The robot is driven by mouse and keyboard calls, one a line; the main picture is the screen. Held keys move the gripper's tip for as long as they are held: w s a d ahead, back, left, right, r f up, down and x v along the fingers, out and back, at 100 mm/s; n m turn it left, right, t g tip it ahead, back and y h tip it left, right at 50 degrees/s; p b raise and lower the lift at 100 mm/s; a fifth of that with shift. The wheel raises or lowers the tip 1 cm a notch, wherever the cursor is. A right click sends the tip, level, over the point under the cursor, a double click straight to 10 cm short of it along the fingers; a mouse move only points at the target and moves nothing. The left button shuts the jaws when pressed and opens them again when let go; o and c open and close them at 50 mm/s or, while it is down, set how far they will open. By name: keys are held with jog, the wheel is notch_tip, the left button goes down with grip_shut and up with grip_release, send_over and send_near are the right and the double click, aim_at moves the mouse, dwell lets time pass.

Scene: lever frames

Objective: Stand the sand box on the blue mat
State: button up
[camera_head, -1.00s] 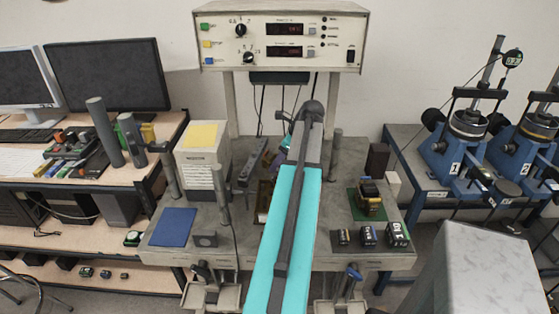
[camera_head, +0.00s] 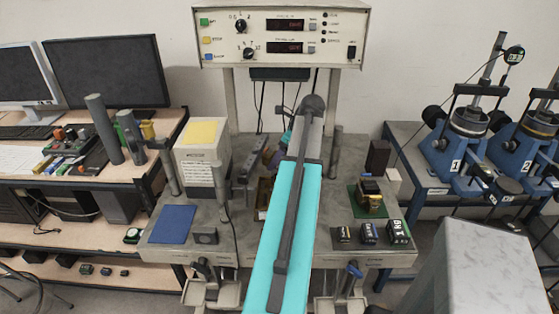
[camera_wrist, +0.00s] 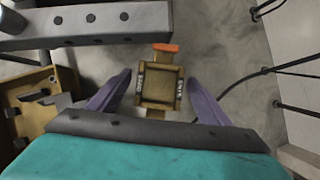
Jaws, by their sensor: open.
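The sand box (camera_wrist: 158,90), a small square tan box with an orange tab at its far side and small labels on its sides, lies between my gripper's fingers in the wrist view. My gripper (camera_wrist: 158,78) is open, with one purple finger on each side of the box. Small gaps show, so the fingers look apart from it. In the head view my arm hides the gripper and most of the area around the box. The blue mat (camera_head: 171,225) lies flat and bare at the front left of the grey bench.
A brown open tray (camera_wrist: 35,105) is close left of my gripper, and a grey bar with holes (camera_wrist: 90,22) lies beyond. Black weights (camera_head: 368,234) and a green mat (camera_head: 357,207) are at right.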

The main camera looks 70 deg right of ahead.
jog(key=b+v, duration=0.2)
jog(key=v, duration=1)
dwell(0.6)
